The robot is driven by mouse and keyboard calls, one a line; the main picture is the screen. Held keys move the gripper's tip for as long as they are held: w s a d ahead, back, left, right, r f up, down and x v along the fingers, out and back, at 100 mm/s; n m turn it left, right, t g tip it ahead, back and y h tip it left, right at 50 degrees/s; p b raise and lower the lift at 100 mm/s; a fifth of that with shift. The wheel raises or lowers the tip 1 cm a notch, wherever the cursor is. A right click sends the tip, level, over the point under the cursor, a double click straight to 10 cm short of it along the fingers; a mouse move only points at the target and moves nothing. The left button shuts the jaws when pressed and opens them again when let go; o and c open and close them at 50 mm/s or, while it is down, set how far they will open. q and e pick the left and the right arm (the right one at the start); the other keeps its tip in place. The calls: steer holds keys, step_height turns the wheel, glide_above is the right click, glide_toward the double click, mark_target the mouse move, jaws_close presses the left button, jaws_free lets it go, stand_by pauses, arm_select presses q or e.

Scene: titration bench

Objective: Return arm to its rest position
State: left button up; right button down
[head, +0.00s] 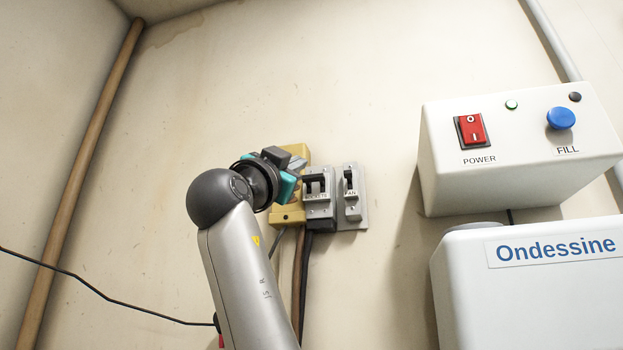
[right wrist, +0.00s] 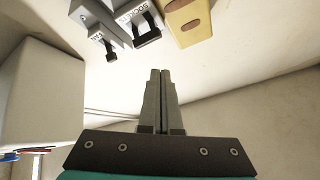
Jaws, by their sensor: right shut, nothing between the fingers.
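My right arm rises from the bottom of the head view. Its gripper (head: 297,166) is in front of the yellow box (head: 288,215) on the wall, covering part of it. In the right wrist view the two grey fingers (right wrist: 160,100) are pressed together, with nothing between them. They are apart from the switches and the yellow box (right wrist: 188,20), which appear at the top of that view. My left gripper is not in view.
On the wall are a SOCKETS switch (head: 319,207) and a FAN switch (head: 352,212), with cables below. At the right are a white control box (head: 520,180) with a red POWER switch (head: 471,131) and blue FILL button (head: 561,118), and a white Ondessine unit (head: 530,300). A brown pipe (head: 85,170) runs at the left.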

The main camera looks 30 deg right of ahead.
steer(key=shift+s+a, duration=0.35)
steer(key=shift+a, duration=0.1)
steer(key=shift+w, duration=0.1)
